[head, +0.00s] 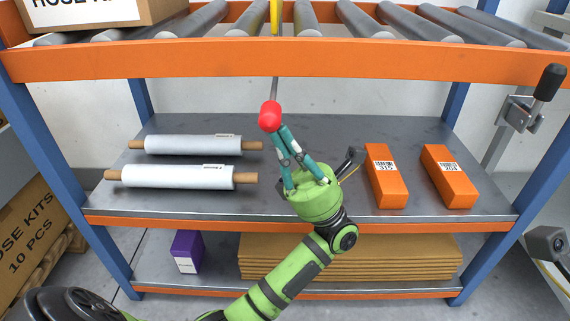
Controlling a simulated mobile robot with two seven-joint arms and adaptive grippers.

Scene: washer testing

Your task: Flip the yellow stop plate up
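The yellow stop plate (275,16) stands upright between two rollers at the top centre of the head view, its top cut off by the frame. A thin grey lever (274,88) comes down below the orange front beam and ends in a red knob (270,115). My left gripper (278,132) has its teal fingers drawn together, tips right at the knob's lower right side. The knob partly hides the tips, and I cannot tell whether they press on it. The fingers look shut, without the knob between them. My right gripper is not in view.
The orange front beam (180,60) and rollers (365,20) lie above my gripper. The middle shelf holds white rolls (180,177) and orange boxes (385,177). A black-handled clamp (530,100) is at right. Below are a purple box (187,251) and flat cardboard (350,258).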

